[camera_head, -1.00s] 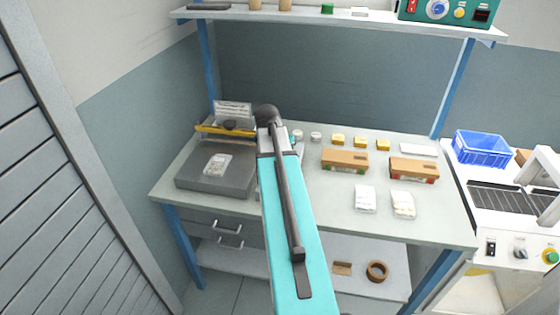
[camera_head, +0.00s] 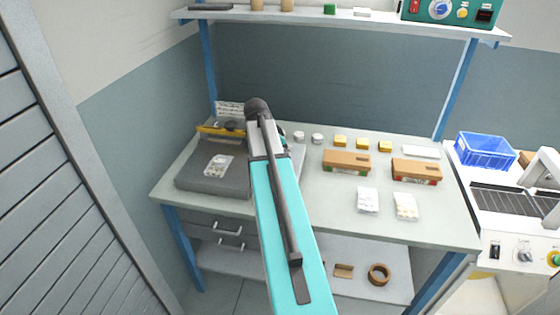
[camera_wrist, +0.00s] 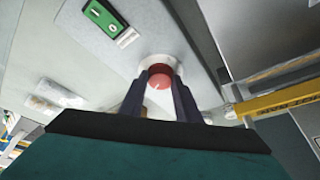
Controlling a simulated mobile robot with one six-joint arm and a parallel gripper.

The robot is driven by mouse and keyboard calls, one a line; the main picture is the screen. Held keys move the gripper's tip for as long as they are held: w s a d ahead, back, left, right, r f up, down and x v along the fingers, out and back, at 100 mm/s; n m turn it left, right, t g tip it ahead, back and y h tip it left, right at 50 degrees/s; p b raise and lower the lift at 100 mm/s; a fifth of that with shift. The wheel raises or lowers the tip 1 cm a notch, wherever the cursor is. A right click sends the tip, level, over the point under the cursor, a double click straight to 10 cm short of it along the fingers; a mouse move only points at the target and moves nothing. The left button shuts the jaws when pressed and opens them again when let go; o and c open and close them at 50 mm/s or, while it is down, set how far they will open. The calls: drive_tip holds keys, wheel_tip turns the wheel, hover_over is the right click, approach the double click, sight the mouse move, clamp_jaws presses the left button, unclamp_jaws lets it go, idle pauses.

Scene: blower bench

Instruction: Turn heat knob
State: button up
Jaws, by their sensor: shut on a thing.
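A red knob (camera_wrist: 160,74) with a small white mark shows in the wrist view, set on a pale round base on a light grey panel (camera_wrist: 185,35). My gripper (camera_wrist: 160,82) has its two dark fingers on either side of the knob and is shut on it. A green rocker switch (camera_wrist: 103,17) sits on the same panel, up and to the left. In the head view my arm covers the gripper and knob, beside the grey device (camera_head: 205,180) with a yellow bar (camera_head: 216,130).
The bench (camera_head: 330,205) holds brown boxes (camera_head: 346,162), small yellow items (camera_head: 363,144) and white packets (camera_head: 368,199). A shelf (camera_head: 350,20) runs above. A blue crate (camera_head: 485,150) stands at the right on another machine. A slatted grey surface (camera_head: 60,190) is at the left.

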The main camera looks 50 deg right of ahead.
drive_tip(key=shift+s+d, duration=0.2)
drive_tip(key=shift+d, duration=0.05)
drive_tip(key=o, duration=1)
drive_tip(key=shift+a, duration=0.1)
drive_tip(key=shift+b+v, duration=1.15)
drive_tip(key=shift+v, duration=5.7)
drive_tip(key=shift+o, duration=0.3)
